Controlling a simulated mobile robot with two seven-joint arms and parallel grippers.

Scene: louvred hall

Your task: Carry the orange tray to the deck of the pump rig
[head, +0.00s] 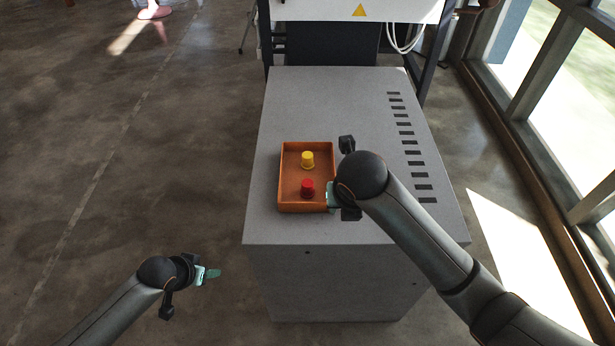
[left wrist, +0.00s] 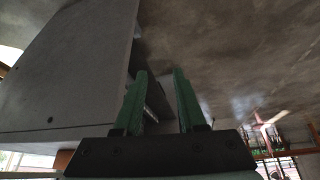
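The orange tray (head: 283,180) rests on the flat top of a grey cabinet (head: 330,100), near its front left. In the tray stand a yellow cup-shaped piece (head: 307,159) and a red one (head: 308,188), apart from each other. My right gripper (head: 331,194) is at the tray's right wall, near the front corner; its fingers are partly hidden, so I cannot tell whether they grip the wall. My left gripper (head: 210,274) is left of the cabinet, below its top and away from the tray. In the left wrist view its green fingers (left wrist: 158,95) are apart with nothing between them.
A row of dark slots (head: 405,132) runs along the cabinet top's right side. Windows line the right. The floor (head: 130,130) at left is mostly clear.

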